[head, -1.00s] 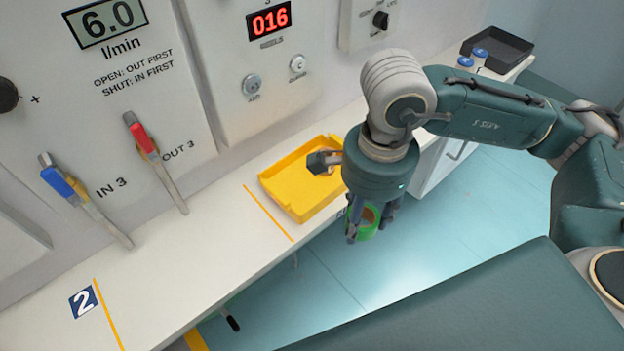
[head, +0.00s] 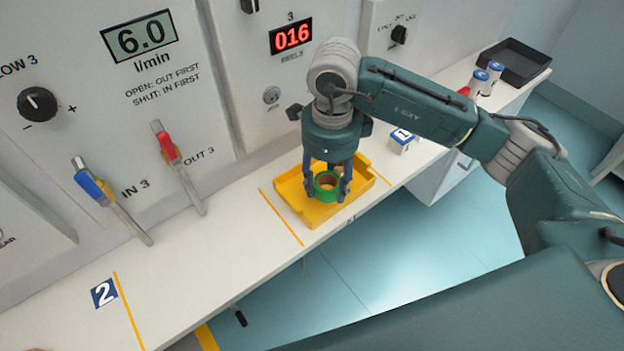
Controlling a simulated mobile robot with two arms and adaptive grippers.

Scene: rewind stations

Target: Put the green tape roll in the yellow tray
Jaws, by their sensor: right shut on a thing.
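The green tape roll (head: 327,193) is a ring with a brown core. My right gripper (head: 327,188) points down and is shut on it. The yellow tray (head: 293,191) lies on the white counter below the panel. The gripper and roll are over the tray, and the fingers hide part of it. I cannot tell whether the roll touches the tray floor. My left gripper is not in view.
The white counter (head: 205,255) carries orange lines and a blue 2 label. The wall panel has a red-handled valve (head: 168,148) and a blue-handled valve (head: 92,186). White-and-blue containers (head: 478,82) and a black tray (head: 515,62) stand at the back right.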

